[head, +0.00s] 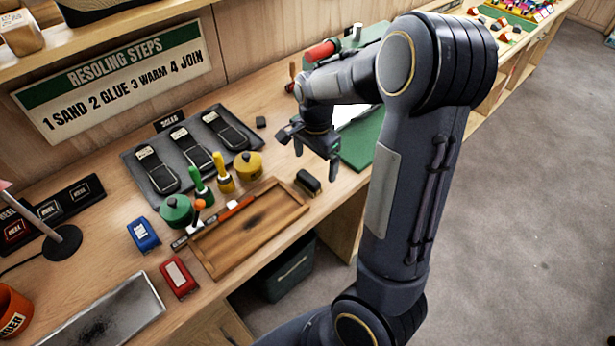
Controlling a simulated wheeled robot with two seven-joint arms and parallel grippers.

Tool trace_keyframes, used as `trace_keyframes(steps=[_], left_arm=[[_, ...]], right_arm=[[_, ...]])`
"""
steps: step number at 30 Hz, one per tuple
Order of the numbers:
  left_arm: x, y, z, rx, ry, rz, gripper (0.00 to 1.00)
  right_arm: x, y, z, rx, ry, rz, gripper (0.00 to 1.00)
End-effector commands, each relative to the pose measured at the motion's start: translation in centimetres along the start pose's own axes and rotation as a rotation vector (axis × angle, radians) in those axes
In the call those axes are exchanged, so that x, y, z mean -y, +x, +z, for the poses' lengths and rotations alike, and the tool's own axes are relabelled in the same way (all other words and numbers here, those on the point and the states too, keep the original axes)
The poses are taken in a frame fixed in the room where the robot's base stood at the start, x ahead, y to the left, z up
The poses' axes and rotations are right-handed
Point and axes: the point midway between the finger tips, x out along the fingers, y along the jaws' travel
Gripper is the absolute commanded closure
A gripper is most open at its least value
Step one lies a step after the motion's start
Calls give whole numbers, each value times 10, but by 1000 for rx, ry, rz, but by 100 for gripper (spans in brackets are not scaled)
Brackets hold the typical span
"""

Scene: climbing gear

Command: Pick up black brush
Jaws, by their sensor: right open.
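The black brush (308,183) looks like a small dark block lying on the wooden bench, just off the right corner of the shallow wooden tray. My right gripper (316,161) hangs above and slightly behind the brush, its fingers pointing down and spread apart. Nothing shows between the fingers, and they look clear of the brush. The right arm comes in from the lower right and hides part of the bench. My left gripper is out of view.
The wooden tray (248,263) holds an orange-and-black tool along its back edge. Green and yellow pots (248,166), handled tools and a grey mat (147,193) with black soles stand left of the gripper. A green mat (357,150) lies right. The bench's front edge is close to the brush.

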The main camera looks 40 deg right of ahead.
Motion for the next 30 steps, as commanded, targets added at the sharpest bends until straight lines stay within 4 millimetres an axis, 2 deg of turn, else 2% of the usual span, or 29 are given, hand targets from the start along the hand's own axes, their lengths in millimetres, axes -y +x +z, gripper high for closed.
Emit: trace_keyframes(steps=[12, 16, 22, 30], left_arm=[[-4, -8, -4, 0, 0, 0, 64], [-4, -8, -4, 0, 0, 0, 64], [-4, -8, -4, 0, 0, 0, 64], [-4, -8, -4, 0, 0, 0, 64]], right_arm=[[7, 55, 9, 2, -1, 3, 5], [7, 63, 8, 2, -1, 0, 5], [8, 63, 9, 2, -3, -2, 5], [8, 63, 9, 2, -3, -1, 40]])
